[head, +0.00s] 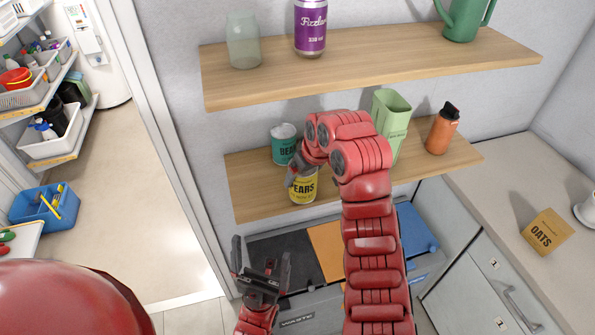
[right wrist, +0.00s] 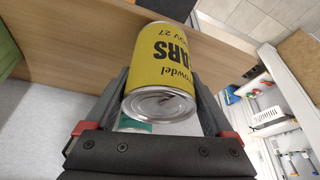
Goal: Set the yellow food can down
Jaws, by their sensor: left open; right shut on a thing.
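The yellow food can (head: 304,189), lettered "EARS", is held at the front edge of the lower wooden shelf (head: 250,200). My right gripper (head: 300,177) is shut on it, and my right arm hides part of the view around it. In the right wrist view the can (right wrist: 160,65) sits between the two fingers (right wrist: 162,100), its lettering upside down and a silver end facing the camera. I cannot tell whether the can touches the shelf. My left gripper (head: 262,270) is open and empty, low in front of the grey bin unit.
On the lower shelf stand a teal can (head: 284,150) just behind the yellow can, a green container (head: 390,112) and an orange bottle (head: 442,130). The upper shelf (head: 380,62) hangs above. The shelf's left end looks bare. A grey bin unit (head: 330,300) is below.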

